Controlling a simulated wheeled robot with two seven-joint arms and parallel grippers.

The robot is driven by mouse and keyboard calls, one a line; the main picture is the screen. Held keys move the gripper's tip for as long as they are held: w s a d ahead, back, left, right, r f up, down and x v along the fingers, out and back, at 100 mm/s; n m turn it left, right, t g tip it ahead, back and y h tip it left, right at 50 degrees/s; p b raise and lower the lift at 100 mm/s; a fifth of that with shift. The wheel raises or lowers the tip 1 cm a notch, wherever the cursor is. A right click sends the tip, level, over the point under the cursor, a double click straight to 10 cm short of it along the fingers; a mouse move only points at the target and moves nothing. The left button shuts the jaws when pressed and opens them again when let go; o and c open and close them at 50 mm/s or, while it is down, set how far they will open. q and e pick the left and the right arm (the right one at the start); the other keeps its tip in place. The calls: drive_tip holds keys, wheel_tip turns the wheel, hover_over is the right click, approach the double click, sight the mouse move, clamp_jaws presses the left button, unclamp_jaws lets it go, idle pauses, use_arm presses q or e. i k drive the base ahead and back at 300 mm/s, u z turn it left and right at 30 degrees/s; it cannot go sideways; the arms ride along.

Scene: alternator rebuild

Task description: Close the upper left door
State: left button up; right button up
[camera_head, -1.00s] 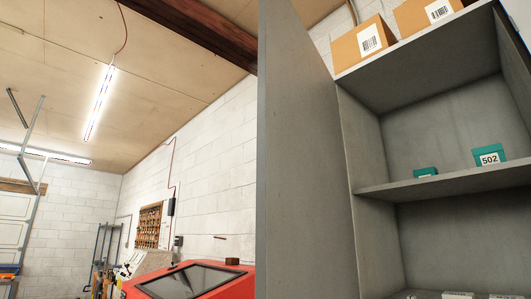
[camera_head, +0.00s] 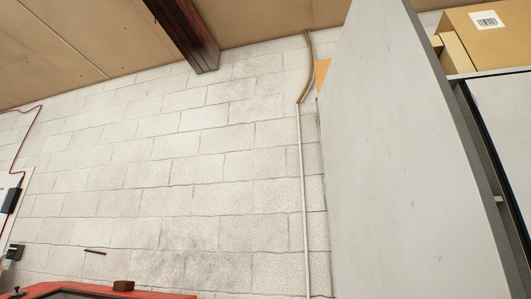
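A tall light-grey door panel (camera_head: 410,160) fills the right-centre of the head view. It stands at an angle to the cabinet front, and its edge runs down to the right. At the far right is another flat light-grey panel of the cabinet (camera_head: 505,115), with a dark strip along its left side. The shelves inside the cabinet are hidden in this view. I cannot tell how far the door panel stands from its frame. Neither of my grippers shows.
Cardboard boxes (camera_head: 490,38) sit on top at the upper right, and a sliver of orange-brown cardboard shows left of the panel. A white block wall (camera_head: 190,170) with a vertical pipe (camera_head: 302,200) is behind. A red machine (camera_head: 90,291) is at the lower left.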

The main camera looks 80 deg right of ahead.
sight(414, 214)
drive_tip(key=z, duration=3.35)
drive_tip(key=k, duration=1.3)
drive_tip(key=z, duration=0.65)
drive_tip(key=i, duration=1.35)
